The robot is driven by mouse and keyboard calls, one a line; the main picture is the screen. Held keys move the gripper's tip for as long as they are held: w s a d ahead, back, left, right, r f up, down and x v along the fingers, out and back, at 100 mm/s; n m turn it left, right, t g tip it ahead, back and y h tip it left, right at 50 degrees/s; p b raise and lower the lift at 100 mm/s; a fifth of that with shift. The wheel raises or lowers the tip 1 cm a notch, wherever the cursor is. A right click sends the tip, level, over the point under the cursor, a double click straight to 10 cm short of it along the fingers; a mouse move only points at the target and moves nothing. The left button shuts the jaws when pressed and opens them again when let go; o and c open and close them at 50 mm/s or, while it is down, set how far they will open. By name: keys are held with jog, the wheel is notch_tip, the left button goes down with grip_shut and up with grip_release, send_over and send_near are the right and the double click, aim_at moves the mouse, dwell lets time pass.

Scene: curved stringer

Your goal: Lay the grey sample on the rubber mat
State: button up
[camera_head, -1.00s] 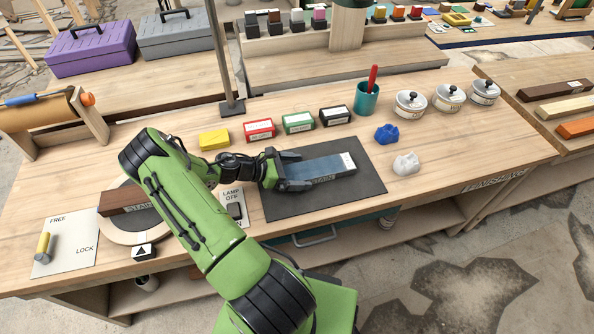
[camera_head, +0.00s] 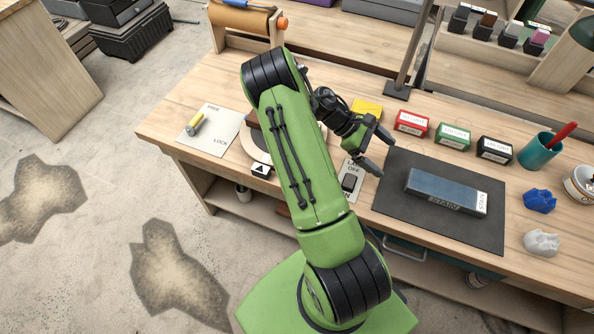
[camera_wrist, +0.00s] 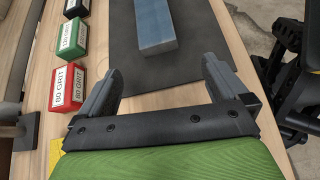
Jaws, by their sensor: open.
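The grey-blue sample (camera_head: 432,188), a long block marked STAIN, lies flat on the dark rubber mat (camera_head: 400,210) in the head view. It also shows on the mat in the wrist view (camera_wrist: 155,25). My gripper (camera_head: 378,152) is open and empty. It is above the bench at the mat's left edge, apart from the sample. In the wrist view its two fingers (camera_wrist: 160,85) are spread, with the sample beyond them.
Red, green and black grit boxes (camera_head: 453,136) stand behind the mat, beside a yellow block (camera_head: 367,108). A lamp switch (camera_head: 350,183) is left of the mat. A teal cup (camera_head: 539,150), a blue lump (camera_head: 540,200) and a white lump (camera_head: 541,243) are to its right.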

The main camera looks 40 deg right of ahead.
jog(key=w+a+r+m+t+y, duration=0.25)
jog(key=a+r+t, duration=0.25)
jog(key=a+r, duration=0.25)
jog(key=w+a+r+m+t+y, duration=0.1)
jog(key=w+a+r+t, duration=0.25)
jog(key=a+r, duration=0.4)
jog(key=s+a+r+t+y, duration=0.1)
jog(key=s+a+r+t, duration=0.2)
jog(key=a, duration=0.5)
jog(key=s+a+r+m+t+y, duration=0.1)
jog(key=s+a+r+t, duration=0.3)
jog(key=a, duration=0.5)
jog(key=shift+s, duration=1)
